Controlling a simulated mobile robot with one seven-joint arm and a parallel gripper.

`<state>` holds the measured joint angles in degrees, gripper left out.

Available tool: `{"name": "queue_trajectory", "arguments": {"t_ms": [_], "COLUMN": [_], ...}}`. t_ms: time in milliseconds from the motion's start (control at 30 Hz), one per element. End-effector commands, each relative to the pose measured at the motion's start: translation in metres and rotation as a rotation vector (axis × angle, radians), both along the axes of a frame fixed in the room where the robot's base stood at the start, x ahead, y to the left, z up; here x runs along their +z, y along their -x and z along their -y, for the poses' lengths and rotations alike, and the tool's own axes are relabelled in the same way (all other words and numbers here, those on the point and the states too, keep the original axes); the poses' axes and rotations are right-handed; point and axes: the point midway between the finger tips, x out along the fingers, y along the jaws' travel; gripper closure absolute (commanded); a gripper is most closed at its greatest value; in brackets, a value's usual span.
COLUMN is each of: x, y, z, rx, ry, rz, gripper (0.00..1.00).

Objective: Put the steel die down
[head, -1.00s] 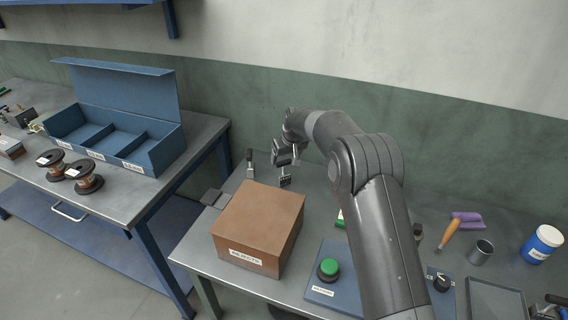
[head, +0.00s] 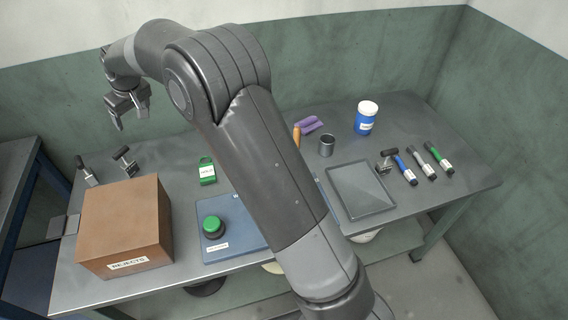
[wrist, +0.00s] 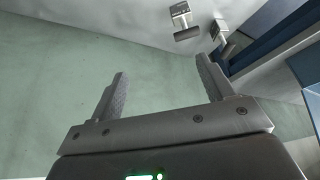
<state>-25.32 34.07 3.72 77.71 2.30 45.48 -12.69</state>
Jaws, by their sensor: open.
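Two similar small steel pieces with dark handles stand on the grey table behind the brown box. I take the right one (head: 126,161) for the steel die; the other (head: 86,172) stands to its left. I cannot tell them apart by marking. In the wrist view the right one (wrist: 182,22) and the left one (wrist: 219,32) show beyond the fingertips. My gripper (head: 130,118) is open and empty, above and apart from the right piece. Its two spread fingers show in the wrist view (wrist: 161,70) with nothing between them.
The brown REJECTS box (head: 124,225) stands in front of the pieces. The wall is close behind.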

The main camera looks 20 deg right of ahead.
Motion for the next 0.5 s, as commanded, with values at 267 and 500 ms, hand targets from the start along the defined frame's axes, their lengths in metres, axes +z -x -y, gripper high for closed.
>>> {"name": "queue_trajectory", "arguments": {"t_ms": [267,500], "x": [0.082,0.125], "y": [0.054,0.121], "z": [0.103,0.184], "rx": [-0.138,-0.259], "ry": [0.000,-0.001], "rz": [0.024,0.038], "gripper": [0.26,0.26]}}
